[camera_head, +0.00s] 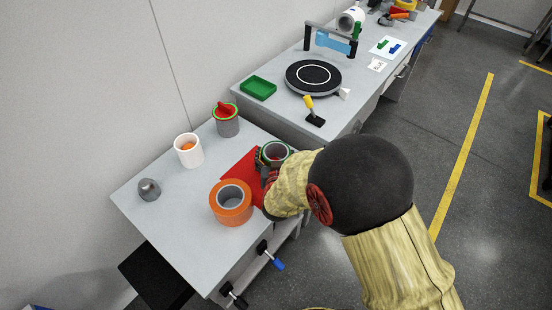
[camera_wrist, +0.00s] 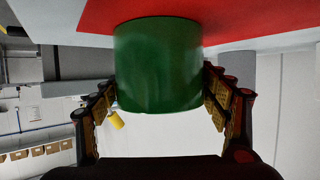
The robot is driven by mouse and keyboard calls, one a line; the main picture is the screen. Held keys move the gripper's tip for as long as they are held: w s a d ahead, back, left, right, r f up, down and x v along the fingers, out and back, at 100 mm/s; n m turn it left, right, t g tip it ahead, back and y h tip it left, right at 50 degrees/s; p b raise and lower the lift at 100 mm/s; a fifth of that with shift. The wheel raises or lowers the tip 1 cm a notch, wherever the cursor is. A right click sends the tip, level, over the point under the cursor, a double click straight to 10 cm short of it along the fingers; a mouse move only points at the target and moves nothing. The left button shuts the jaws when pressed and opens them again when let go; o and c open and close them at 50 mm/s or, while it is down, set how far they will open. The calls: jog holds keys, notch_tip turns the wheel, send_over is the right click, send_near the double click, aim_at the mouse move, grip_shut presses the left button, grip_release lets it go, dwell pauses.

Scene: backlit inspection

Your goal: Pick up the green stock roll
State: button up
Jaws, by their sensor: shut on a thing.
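The green stock roll (camera_head: 276,150) is a short hollow cylinder at the red mat (camera_head: 240,164) on the near grey table. In the wrist view the roll (camera_wrist: 158,65) fills the upper middle, between the two fingers of my gripper (camera_wrist: 160,103). The fingers touch its left and right sides, so my gripper is shut on it. In the head view my gripper (camera_head: 268,168) is largely hidden behind my own arm. The red mat also shows behind the roll in the wrist view (camera_wrist: 240,20). I cannot tell whether the roll rests on the mat or is lifted.
An orange roll (camera_head: 231,212) stands close to the left of my gripper. A white cup (camera_head: 188,150), a grey red-topped container (camera_head: 226,122) and a grey knob (camera_head: 149,189) stand farther left. A turntable (camera_head: 313,77) and green tray (camera_head: 258,88) are on the far bench.

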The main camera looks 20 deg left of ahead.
jog(key=c, duration=0.6)
jog(key=shift+r, duration=0.1)
jog(key=shift+c, duration=0.5)
